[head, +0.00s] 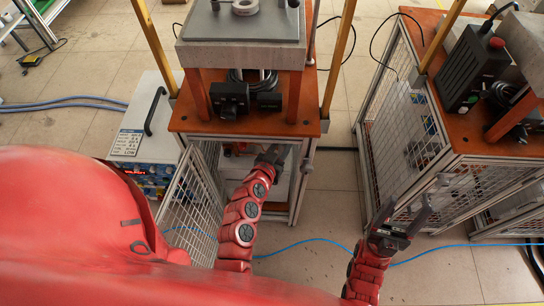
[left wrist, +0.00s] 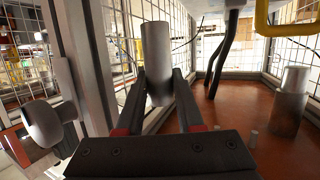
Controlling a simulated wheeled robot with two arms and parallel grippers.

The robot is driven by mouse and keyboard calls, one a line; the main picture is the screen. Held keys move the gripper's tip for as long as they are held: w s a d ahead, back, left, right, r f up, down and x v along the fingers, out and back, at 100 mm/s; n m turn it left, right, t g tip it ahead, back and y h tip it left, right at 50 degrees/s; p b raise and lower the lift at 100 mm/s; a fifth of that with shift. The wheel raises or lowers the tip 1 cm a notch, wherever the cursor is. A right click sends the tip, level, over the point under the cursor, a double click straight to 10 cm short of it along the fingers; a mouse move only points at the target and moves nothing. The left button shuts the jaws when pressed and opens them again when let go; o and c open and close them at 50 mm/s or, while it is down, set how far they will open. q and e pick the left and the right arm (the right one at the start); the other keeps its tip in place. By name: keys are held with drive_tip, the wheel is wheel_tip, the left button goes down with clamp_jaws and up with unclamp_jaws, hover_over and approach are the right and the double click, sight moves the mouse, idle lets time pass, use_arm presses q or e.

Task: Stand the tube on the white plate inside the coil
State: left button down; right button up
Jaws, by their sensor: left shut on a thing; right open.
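My left gripper (left wrist: 161,88) is shut on a grey tube (left wrist: 156,50) in the left wrist view. The tube stands roughly upright in that picture, its top above the fingertips. In the head view my left gripper (head: 270,157) is at the front edge of the wooden-topped station, and the tube cannot be made out there. My right gripper (head: 398,218) is open and empty, in front of the right-hand station. A yellow bent pipe (left wrist: 285,22) shows at the upper right of the wrist view; I cannot tell whether it belongs to the coil. I cannot make out the white plate.
A grey slab (head: 240,55) on posts stands on the wooden top (head: 188,118). In the wrist view, a grey cylinder (left wrist: 290,100) stands on a brown surface (left wrist: 235,125), near dark hoses (left wrist: 217,62). A wire-mesh cage (head: 193,205) and a blue hose (head: 300,242) are near my arms.

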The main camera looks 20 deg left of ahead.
use_arm(q)
drive_tip(key=w+a+f+b, duration=0.2)
drive_tip(key=w+a+f, duration=0.35)
drive_tip(key=w, duration=0.25)
wheel_tip(320, 180, down, 11)
drive_tip(key=b, duration=0.6)
drive_tip(key=shift+d+b, duration=0.1)
drive_tip(key=shift+b, duration=0.25)
drive_tip(key=shift+r, duration=0.15)
drive_tip(key=shift+f+b, duration=0.45)
drive_tip(key=shift+b, duration=0.05)
drive_tip(key=c, duration=0.5)
unclamp_jaws()
drive_tip(key=shift+c, duration=0.2)
drive_tip(key=shift+r, duration=0.1)
